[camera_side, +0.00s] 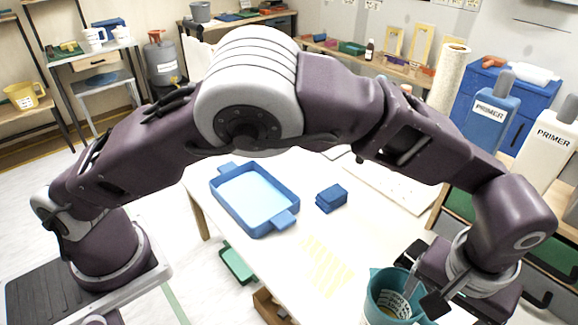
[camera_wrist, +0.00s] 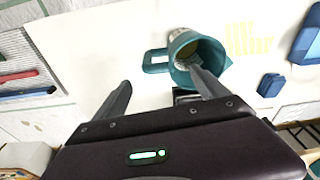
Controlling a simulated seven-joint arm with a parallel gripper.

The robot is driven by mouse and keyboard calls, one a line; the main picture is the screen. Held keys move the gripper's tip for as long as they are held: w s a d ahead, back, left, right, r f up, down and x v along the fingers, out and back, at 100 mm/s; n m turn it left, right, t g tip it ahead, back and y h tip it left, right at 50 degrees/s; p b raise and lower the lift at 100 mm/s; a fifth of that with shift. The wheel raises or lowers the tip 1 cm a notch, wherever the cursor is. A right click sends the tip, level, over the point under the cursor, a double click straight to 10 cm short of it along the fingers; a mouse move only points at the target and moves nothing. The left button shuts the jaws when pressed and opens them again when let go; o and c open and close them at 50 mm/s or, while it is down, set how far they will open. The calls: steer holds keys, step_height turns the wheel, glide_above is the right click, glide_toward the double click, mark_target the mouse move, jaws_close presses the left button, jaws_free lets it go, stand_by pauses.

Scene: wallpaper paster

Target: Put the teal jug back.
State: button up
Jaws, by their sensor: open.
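The teal jug (camera_side: 376,290) stands upright at the front right of the white table in the side view, partly hidden by my gripper. In the wrist view the jug (camera_wrist: 178,45) shows its open mouth, a pale label and a handle pointing left. My gripper (camera_side: 424,291) is open beside the jug. In the wrist view my gripper (camera_wrist: 160,77) has its right finger overlapping the jug's mouth; I cannot tell whether it is inside or above it. The handle appears between the two fingertips, a little beyond them. Nothing is held.
A blue tray (camera_side: 226,207) and a blue block (camera_side: 331,198) are on the table (camera_side: 285,270). Pale yellow stripes (camera_side: 327,262) mark its surface. Two primer bottles (camera_side: 489,118) stand at the right. Red and blue pens (camera_wrist: 25,93) lie left in the wrist view.

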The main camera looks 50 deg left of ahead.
steer(key=a+r+h, duration=0.2)
steer(key=a+r, duration=1.3)
steer(key=a, duration=0.1)
steer(key=s+a+r+t, duration=0.2)
steer(key=s+a+r, duration=0.45)
steer(key=a, duration=0.45)
steer(key=s+a+f+t+y, duration=0.1)
steer(key=s+a, duration=0.3)
steer(key=s, duration=0.3)
steer(key=s+a+f+m, duration=0.1)
steer(key=s+a+f, duration=0.1)
steer(key=s+a, duration=0.2)
steer(key=s, duration=0.3)
steer(key=shift+t+y, duration=0.4)
